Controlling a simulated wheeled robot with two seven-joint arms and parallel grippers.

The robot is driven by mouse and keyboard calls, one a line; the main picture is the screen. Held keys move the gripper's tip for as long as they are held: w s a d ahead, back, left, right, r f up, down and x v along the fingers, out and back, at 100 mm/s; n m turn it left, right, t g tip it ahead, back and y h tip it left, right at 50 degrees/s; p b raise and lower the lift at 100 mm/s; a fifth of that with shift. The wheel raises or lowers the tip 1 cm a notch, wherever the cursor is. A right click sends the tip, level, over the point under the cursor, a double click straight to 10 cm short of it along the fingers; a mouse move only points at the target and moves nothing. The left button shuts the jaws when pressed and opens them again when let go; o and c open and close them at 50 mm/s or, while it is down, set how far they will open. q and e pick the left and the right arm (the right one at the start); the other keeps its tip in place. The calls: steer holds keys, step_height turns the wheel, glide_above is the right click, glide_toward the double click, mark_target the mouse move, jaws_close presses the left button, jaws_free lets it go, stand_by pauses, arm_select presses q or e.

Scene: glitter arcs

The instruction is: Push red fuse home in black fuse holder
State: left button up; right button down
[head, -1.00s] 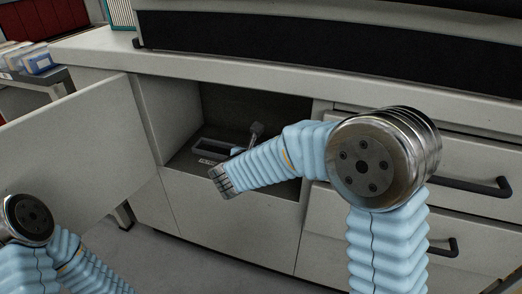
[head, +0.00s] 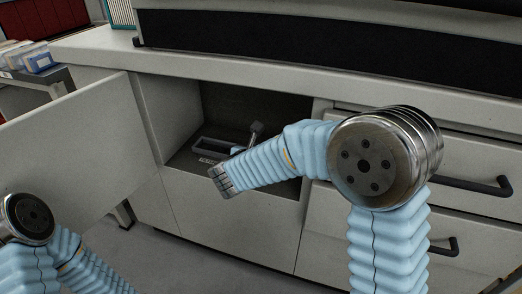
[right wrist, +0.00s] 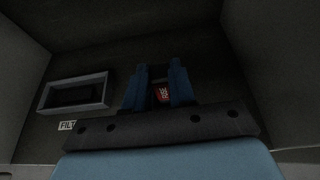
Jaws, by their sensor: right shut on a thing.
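My right arm reaches into the open cabinet compartment (head: 275,105). In the right wrist view my right gripper (right wrist: 164,70) has two blue fingers shut on the red fuse (right wrist: 162,93), which shows white lettering between them. A dark shape between the fingertips may be the black fuse holder, but it is too dark to tell, and so is how deep the fuse sits. In the head view my forearm hides the fuse and most of the right gripper. My left arm is at the lower left, and its gripper is out of the picture.
A grey lever-like part (head: 257,129) stands beyond my wrist. The cabinet door (head: 70,145) hangs open at left; drawers are at right.

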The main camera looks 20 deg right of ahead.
steer(key=shift+f+b, duration=0.4)
steer(key=shift+f, duration=0.1)
stand_by(0.8)
steer(key=shift+c, duration=2.3)
jaws_free()
step_height(320, 180, up, 7)
steer(key=p, duration=0.5)
steer(key=shift+p, duration=0.35)
